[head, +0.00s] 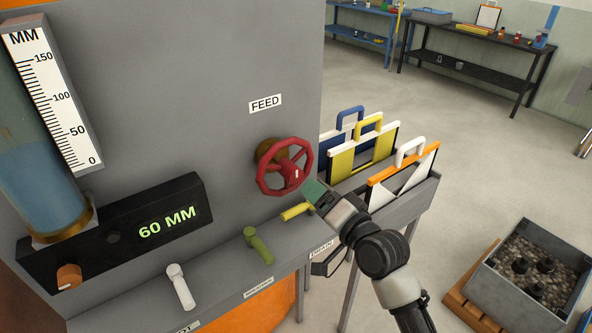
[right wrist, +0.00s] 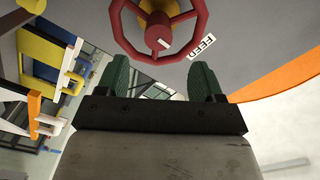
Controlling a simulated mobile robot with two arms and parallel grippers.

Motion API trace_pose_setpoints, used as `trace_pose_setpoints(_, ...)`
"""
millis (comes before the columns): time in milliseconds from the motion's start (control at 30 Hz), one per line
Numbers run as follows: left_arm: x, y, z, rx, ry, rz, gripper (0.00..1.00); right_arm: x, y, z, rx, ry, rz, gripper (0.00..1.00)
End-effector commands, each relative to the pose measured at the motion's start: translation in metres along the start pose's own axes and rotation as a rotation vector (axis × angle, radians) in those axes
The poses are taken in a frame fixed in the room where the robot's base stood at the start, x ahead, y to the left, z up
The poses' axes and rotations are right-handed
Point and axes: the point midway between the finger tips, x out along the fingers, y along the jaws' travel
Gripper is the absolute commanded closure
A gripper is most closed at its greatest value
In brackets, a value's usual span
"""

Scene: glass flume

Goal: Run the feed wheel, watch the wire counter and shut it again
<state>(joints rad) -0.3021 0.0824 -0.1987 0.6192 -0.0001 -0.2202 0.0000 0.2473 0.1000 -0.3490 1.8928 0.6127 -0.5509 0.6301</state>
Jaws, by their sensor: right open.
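The red feed wheel (head: 284,148) stands on the grey panel under the FEED label (head: 265,103). It also shows in the right wrist view (right wrist: 157,58), just beyond the fingertips. My right gripper (head: 312,192), with green fingers, is at the wheel's lower right in the head view. In the right wrist view its fingers (right wrist: 158,76) are spread with nothing between them. No wire counter is recognisable; a black box with a green display (head: 166,223) reads 60 MM. A clear column of blue water (head: 40,180) stands beside an MM scale (head: 60,95). My left gripper is out of view.
White (head: 180,287), green (head: 259,246) and yellow (head: 296,211) handles line the ledge below. An orange knob (head: 68,276) is on the display box. A grey rack (head: 408,204) with coloured handled plates stands right of the panel. A grey crate (head: 500,291) sits on the floor.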

Motion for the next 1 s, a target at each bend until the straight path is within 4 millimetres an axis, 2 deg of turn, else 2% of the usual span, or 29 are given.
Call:
trace_pose_setpoints(200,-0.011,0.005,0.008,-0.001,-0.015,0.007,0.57,0.043,-0.002,-0.002,-0.001,0.000,0.001,0.33)
trace_pose_setpoints(433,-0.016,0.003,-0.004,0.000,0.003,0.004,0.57,0.074,-0.001,-0.001,-0.002,0.000,0.001,0.33)
trace_pose_setpoints(600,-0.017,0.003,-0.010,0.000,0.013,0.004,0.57,0.083,0.000,0.000,-0.003,0.000,0.002,0.33)
trace_pose_setpoints(867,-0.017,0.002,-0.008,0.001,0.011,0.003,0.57,0.084,0.001,0.000,-0.003,0.000,0.002,0.33)
trace_pose_setpoints(1000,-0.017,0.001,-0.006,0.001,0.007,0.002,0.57,0.084,0.001,0.000,-0.003,0.000,0.002,0.51)
